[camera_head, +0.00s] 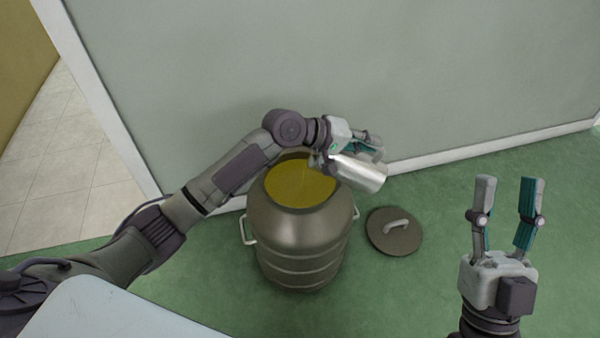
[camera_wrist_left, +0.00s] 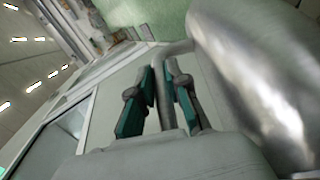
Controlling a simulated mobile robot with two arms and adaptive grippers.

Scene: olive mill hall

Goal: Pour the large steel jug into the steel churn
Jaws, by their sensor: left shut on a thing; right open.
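The steel churn (camera_head: 300,241) stands upright on the green floor in the head view, its mouth open and yellow-green oil (camera_head: 298,184) inside close under the rim. The large steel jug (camera_head: 362,174) is tipped far over above the churn's right rim, its mouth end toward the oil. A thin stream seems to fall from it. My left gripper (camera_head: 358,146) is shut on the jug's handle; in the left wrist view its fingers close around the handle (camera_wrist_left: 165,98) beside the shiny jug body (camera_wrist_left: 262,75). My right gripper (camera_head: 505,207) is open and empty, right of the churn.
The churn's round lid (camera_head: 394,232) with a pale handle lies on the floor right of the churn. A grey-green wall (camera_head: 330,60) with a white skirting stands close behind. Green floor between the lid and my right gripper is clear. A doorway with tiles (camera_head: 60,170) is at left.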

